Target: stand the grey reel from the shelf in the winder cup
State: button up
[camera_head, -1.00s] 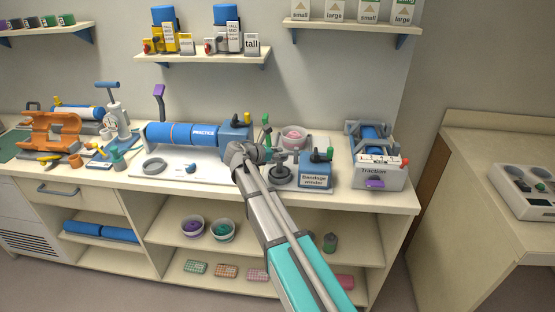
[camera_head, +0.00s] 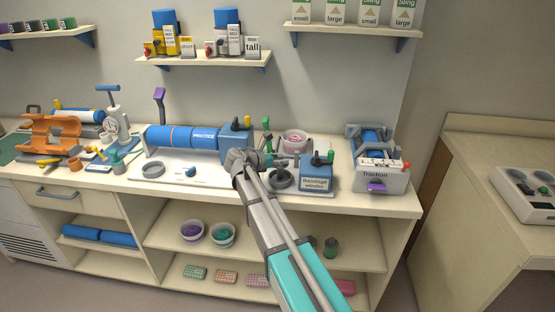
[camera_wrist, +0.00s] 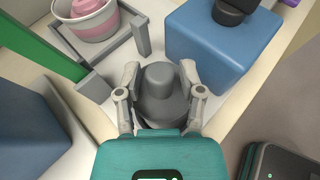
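My gripper (camera_head: 268,162) is low over the counter, left of the blue bandage winder (camera_head: 316,178). In the wrist view, its two fingers (camera_wrist: 160,75) stand against both sides of a dark grey, round-topped reel (camera_wrist: 162,82), with a wider grey part below. The winder's blue box also shows close to the right finger (camera_wrist: 215,45). In the head view, a dark grey round piece (camera_head: 281,182) lies beside the winder, below my gripper; I take it for the winder cup. The reel hides the cup's inside, and I cannot tell whether the reel touches it.
A pink-and-white bowl (camera_head: 295,140) and a grey frame (camera_wrist: 112,55) stand behind. The traction box (camera_head: 380,180) is to the right. A blue box (camera_head: 236,135) and a practice roll (camera_head: 182,137) are to the left. The open shelf (camera_head: 275,245) below holds bowls and small jars.

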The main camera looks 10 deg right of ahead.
jog(key=shift+r, duration=0.15)
dwell(0.3)
jog(key=shift+r+p, duration=0.3)
jog(key=shift+p, duration=0.15)
jog(key=p+v, duration=0.4)
jog(key=v, duration=0.8)
jog(key=shift+f, duration=0.1)
jog(key=s+d+f+m+g+y, duration=0.4)
jog(key=s+d+f+m+y, duration=0.1)
jog(key=s+d+f+m, duration=0.45)
jog(key=s+f+m+y, duration=0.1)
jog(key=s+m+y, duration=0.1)
jog(key=s+m, duration=0.2)
jog(key=s+f+m+g+y, duration=0.1)
jog(key=s+m+y, duration=0.2)
jog(key=s+m, duration=0.2)
jog(key=s+m+g+y, duration=0.1)
jog(key=s+m+y, duration=0.1)
jog(key=s+m, duration=0.3)
jog(key=shift+s+a+f, duration=0.15)
jog(key=shift+s+f, duration=0.2)
jog(key=shift+f, duration=0.05)
